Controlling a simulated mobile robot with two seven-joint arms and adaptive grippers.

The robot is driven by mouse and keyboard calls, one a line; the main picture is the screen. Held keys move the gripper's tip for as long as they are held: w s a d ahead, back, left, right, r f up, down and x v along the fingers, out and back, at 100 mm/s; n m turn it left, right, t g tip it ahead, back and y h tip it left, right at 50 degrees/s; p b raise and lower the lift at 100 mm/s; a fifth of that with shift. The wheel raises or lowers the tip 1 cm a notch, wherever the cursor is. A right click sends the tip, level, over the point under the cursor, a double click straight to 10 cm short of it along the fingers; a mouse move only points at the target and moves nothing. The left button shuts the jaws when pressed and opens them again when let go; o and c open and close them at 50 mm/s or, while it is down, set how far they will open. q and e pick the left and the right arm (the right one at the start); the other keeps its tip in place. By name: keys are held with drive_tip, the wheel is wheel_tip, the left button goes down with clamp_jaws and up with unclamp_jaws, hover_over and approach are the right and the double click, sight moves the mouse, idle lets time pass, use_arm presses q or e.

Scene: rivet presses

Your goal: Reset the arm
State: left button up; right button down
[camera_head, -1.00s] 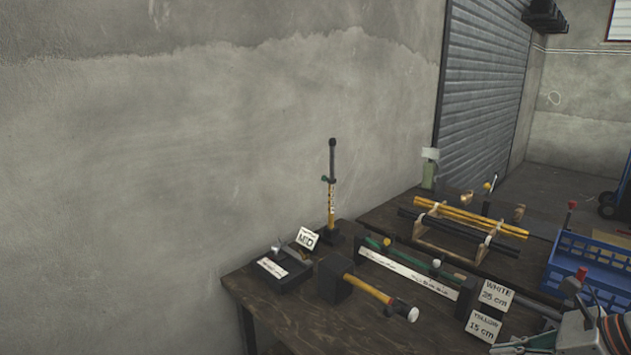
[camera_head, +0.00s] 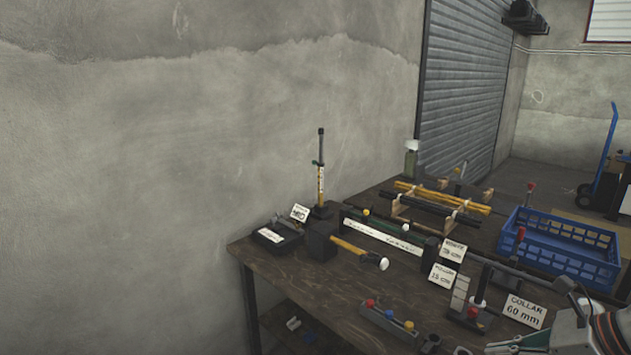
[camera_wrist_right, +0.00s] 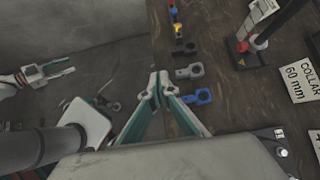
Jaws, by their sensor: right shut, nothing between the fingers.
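My right gripper (camera_wrist_right: 158,82) is in the right wrist view, its two teal-and-white fingers closed together at the tips with nothing between them. It is above the edge of the dark wooden table (camera_wrist_right: 230,95), beside a grey collar piece (camera_wrist_right: 189,72) and a blue collar piece (camera_wrist_right: 197,97), apart from both as far as I can tell. Part of my right arm (camera_head: 592,328) shows at the lower right of the head view. My left gripper (camera_wrist_right: 48,73) appears at the left of the wrist view, away from the table; its finger opening is too small to judge.
The table holds a hammer (camera_head: 362,252), a blue crate (camera_head: 565,243), yellow and black rods on a rack (camera_head: 440,205), a collar sign (camera_head: 524,311) and a press (camera_head: 472,305). A grey wall stands behind.

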drive_tip(key=w+a+f+m+t+y, duration=0.2)
drive_tip(key=a+f+m+t+y, duration=0.4)
drive_tip(key=a+m, duration=0.85)
drive_tip(key=s+a+f+m+g+h, duration=0.1)
drive_tip(key=s+f+m+h, duration=0.3)
drive_tip(key=f+m, duration=0.8)
drive_tip(key=s+a+f+m+g+h, duration=0.1)
drive_tip(key=s+a+f+m+h, duration=0.1)
drive_tip(key=s+f+m+h, duration=0.3)
drive_tip(key=s+f+m, duration=0.3)
drive_tip(key=f+m, duration=0.4)
drive_tip(key=m, duration=0.1)
drive_tip(key=shift+s+f, duration=0.3)
drive_tip(key=shift+s, duration=0.05)
drive_tip(key=shift+a, duration=0.1)
